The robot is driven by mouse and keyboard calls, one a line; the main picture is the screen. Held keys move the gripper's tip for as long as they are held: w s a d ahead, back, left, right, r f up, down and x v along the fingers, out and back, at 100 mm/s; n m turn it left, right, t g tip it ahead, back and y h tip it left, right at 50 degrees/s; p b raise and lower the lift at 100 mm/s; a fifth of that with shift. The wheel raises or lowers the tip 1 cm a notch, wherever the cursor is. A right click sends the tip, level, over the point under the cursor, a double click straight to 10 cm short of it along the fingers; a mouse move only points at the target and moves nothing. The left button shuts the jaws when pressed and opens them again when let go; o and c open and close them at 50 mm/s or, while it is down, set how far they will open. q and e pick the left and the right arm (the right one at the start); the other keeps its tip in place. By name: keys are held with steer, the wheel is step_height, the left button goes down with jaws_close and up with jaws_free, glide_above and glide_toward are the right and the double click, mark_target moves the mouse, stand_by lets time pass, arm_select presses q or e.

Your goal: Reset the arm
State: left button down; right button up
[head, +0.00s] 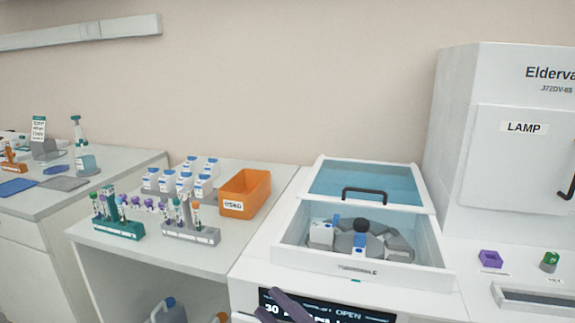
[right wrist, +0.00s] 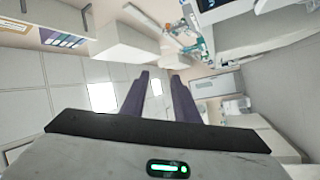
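My right gripper (head: 273,303) shows at the bottom edge of the head view, with its purple fingers in front of the centrifuge's display panel. In the right wrist view the gripper (right wrist: 160,78) is open, with a clear gap between the two purple fingers and nothing held. My left gripper is not in view. The centrifuge (head: 290,247) has its blue-tinted lid (head: 365,184) raised, and its grey rotor (head: 372,242) shows inside. The display reads "OPEN".
An orange bin (head: 245,194), a grey tube rack (head: 191,233) and a teal tube rack (head: 118,229) stand on the left bench with several white bottles. A white LAMP cabinet (head: 520,170), a purple block (head: 490,259) and a green-topped item (head: 549,262) are at right.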

steer(key=s+d+f+m+t+h, duration=0.1)
steer(key=d+f+m+h, duration=0.3)
steer(key=f+m, duration=0.15)
steer(key=s+d+f+m+h, duration=0.1)
steer(key=d+f+m+h, duration=0.25)
steer(key=f, duration=0.25)
steer(key=s+d+f+m+g+h, duration=0.2)
steer(key=s+d+f+m, duration=0.3)
steer(key=s+f, duration=0.5)
steer(key=s+d+f+m+g+h, duration=0.3)
steer(key=s+d+f+m+g, duration=0.2)
steer(key=s+f, duration=0.5)
steer(key=shift+d+f+h, duration=0.35)
steer(key=shift+d+f, duration=0.05)
steer(key=shift+d, duration=0.15)
